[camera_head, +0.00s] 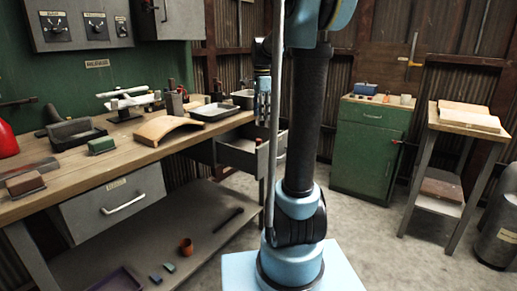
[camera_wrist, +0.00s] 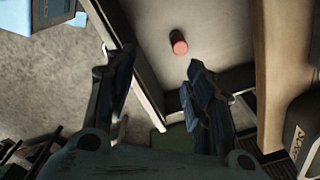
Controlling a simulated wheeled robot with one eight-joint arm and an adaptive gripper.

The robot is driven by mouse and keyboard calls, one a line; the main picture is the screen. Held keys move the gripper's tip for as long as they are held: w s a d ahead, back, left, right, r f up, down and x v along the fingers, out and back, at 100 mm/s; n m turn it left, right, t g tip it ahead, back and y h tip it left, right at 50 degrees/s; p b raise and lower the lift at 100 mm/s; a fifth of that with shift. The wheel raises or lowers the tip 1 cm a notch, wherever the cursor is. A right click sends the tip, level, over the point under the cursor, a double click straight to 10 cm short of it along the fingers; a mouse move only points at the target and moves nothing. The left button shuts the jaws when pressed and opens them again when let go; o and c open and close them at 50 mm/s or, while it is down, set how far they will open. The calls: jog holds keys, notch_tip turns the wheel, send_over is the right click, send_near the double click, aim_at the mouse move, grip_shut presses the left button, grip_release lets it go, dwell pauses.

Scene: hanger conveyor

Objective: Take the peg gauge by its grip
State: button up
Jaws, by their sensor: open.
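A short red cylinder (camera_wrist: 179,44), seen nearly end-on, stands in the pale open drawer in the wrist view. It may be the grip of the peg gauge; no shaft shows below it. In the head view a small dark thing (camera_head: 258,143) shows at the same drawer, too small to make out. My gripper (camera_wrist: 160,60) is open and empty, with its two fingers apart over the drawer's edge. The red cylinder lies beyond the fingertips, nearer the right finger, and does not touch either. In the head view my gripper (camera_head: 263,97) hangs above the open drawer, pointing down.
The open drawer (camera_head: 235,157) has raised walls, and its edge (camera_wrist: 142,75) runs beneath my fingers. The wooden workbench (camera_head: 150,153) at left carries trays, a curved wooden piece (camera_head: 167,130) and blocks. A green cabinet (camera_head: 366,150) and side table (camera_head: 440,126) stand right. Floor between is clear.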

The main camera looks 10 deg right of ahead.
aim_at(260, 140)
jog(key=shift+m, duration=0.9)
jog(key=w+f, duration=0.1)
jog(key=f, duration=0.3)
jog(key=w+f, duration=0.1)
jog(key=f, duration=0.3)
jog(key=w+f, duration=0.2)
jog(key=f, duration=0.1)
jog(key=shift+f, duration=0.4)
jog(key=shift+w+a+f, duration=0.1)
jog(key=shift+f, duration=1.25)
jog(key=shift+w+a+f, duration=0.1)
jog(key=shift+f, duration=1.25)
jog(key=shift+c, duration=0.6)
jog(key=c, duration=1)
